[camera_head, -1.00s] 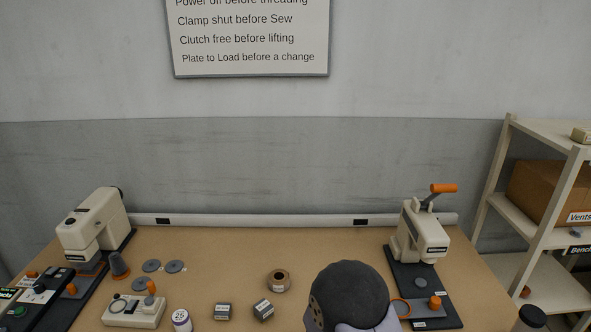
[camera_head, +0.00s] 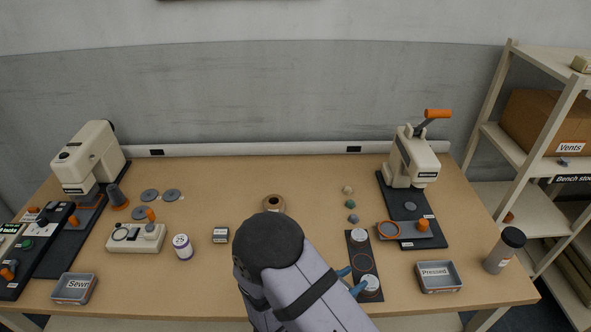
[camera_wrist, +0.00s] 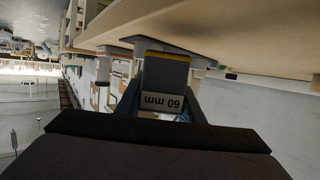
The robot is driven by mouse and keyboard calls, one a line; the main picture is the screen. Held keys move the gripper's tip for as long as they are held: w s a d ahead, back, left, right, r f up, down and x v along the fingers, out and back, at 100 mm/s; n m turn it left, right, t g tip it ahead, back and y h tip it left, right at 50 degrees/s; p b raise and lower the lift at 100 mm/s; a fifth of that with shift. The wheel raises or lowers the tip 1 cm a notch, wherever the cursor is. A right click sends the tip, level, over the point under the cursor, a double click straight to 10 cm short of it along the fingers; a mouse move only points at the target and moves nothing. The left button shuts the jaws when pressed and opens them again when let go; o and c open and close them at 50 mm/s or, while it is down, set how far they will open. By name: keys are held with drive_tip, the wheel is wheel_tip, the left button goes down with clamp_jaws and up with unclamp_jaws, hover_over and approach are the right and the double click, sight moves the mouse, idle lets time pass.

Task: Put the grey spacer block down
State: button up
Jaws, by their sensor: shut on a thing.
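A grey spacer block (camera_wrist: 165,70) with a yellow top edge and a "60 mm" label fills the middle of the wrist view. My gripper (camera_wrist: 160,96) is shut on it, one finger at each side. In the head view my gripper's blue fingers (camera_head: 351,280) show beside the dark plate with circles (camera_head: 361,262), and the arm hides most of what lies between them. Another small grey block (camera_head: 220,235) with a white label stands on the table, left of my arm.
The bench (camera_head: 200,285) has free room at front left. The "Sewn" tray (camera_head: 74,300) is front left.

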drive_tip(key=shift+w+a+f, duration=0.2)
drive_tip(key=shift+w+a, duration=0.05)
drive_tip(key=shift+w, duration=0.2)
drive_tip(key=w+a+n+t+y+b, duration=0.1)
drive_tip(key=w+a, duration=0.1)
drive_tip(key=w, duration=0.1)
drive_tip(key=w+a+n+t+y+b, duration=0.1)
drive_tip(key=w, duration=0.3)
drive_tip(key=w+a+n+t+y+b, duration=0.1)
drive_tip(key=w+a+n+y+b, duration=0.1)
drive_tip(key=w, duration=0.2)
drive_tip(key=shift+w+a+f+t, duration=0.1)
drive_tip(key=shift+w+a+t, duration=0.1)
drive_tip(key=shift+a+t, duration=0.15)
drive_tip(key=w+a+r+n+t+y+b, duration=0.1)
drive_tip(key=w+a+r+n+y+b, duration=0.1)
drive_tip(key=w+r+n+y, duration=0.25)
drive_tip(key=w+a+r+n+t+y+b, duration=0.1)
drive_tip(key=w+a+r+n+y+b, duration=0.15)
drive_tip(key=w+r, duration=0.35)
drive_tip(key=shift+m+y, duration=0.3)
drive_tip(key=shift+w+d+f+p, duration=0.1)
drive_tip(key=shift+f, duration=1.7)
drive_tip(key=shift+w+d+f+p, duration=0.1)
drive_tip(key=shift+d+f+p, duration=0.05)
drive_tip(key=shift+f, duration=1.7)
drive_tip(key=shift+w+d+f+p, duration=0.1)
drive_tip(key=shift+f, duration=1.7)
drive_tip(key=shift+s, duration=0.1)
drive_tip(key=shift+f+b, duration=0.45)
